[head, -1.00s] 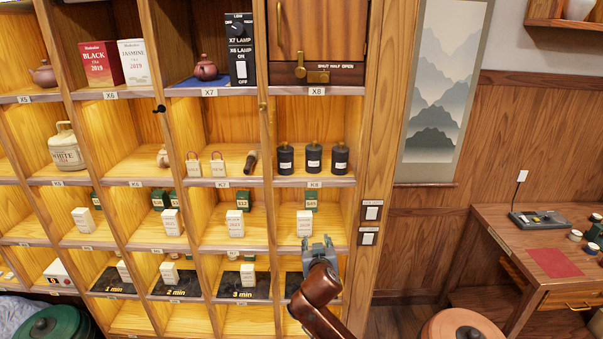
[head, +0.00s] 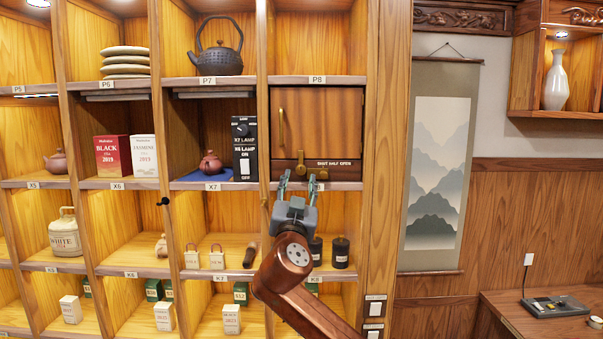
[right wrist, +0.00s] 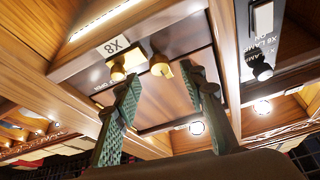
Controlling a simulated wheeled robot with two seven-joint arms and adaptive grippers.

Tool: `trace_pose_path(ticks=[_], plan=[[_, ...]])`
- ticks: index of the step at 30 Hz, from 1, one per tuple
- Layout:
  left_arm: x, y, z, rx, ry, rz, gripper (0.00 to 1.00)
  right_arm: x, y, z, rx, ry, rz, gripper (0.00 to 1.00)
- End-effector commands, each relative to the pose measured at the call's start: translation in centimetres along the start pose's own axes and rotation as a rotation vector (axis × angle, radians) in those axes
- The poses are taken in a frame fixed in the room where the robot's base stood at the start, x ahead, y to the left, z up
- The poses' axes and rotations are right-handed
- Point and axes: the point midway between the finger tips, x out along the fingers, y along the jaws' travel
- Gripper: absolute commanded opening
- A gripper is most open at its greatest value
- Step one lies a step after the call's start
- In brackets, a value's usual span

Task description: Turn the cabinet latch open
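The closed wooden cabinet door (head: 335,120) fills compartment X8, with a long brass handle (head: 282,133) on its left. Below it is a dark strip marked SHUT HALF OPEN. The brass latch (head: 300,165) sits on this strip, with more brass just right of it, partly hidden by my gripper. My right gripper (head: 298,180) is open and empty, fingers pointing up just below the latch. In the right wrist view, the latch (right wrist: 160,67) shows between and beyond the open fingers (right wrist: 162,82); I cannot tell whether they touch it. My left gripper is out of view.
The X8 shelf edge (head: 345,186) runs just below the latch strip. The lamp switch box (head: 244,150) stands left of the cabinet. Dark canisters (head: 341,252) stand below, partly behind my right arm. A wooden post (head: 383,150) is to the right.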

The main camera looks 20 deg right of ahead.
Motion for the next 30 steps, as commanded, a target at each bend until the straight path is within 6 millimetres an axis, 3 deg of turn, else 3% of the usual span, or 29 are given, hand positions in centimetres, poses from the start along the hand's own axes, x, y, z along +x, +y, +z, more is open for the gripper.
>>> trace_pose_path(ticks=[7, 18, 30], plan=[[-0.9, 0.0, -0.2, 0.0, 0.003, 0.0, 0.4, 3.1, 0.0, -0.2, -0.001, 0.0, 0.001, 0.39], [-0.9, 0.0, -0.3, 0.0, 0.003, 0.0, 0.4, 3.7, 0.0, 0.1, 0.0, -0.001, -0.001, 0.39], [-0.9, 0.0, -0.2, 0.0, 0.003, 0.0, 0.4, 3.7, 0.0, 0.1, 0.0, -0.001, 0.0, 0.11]])
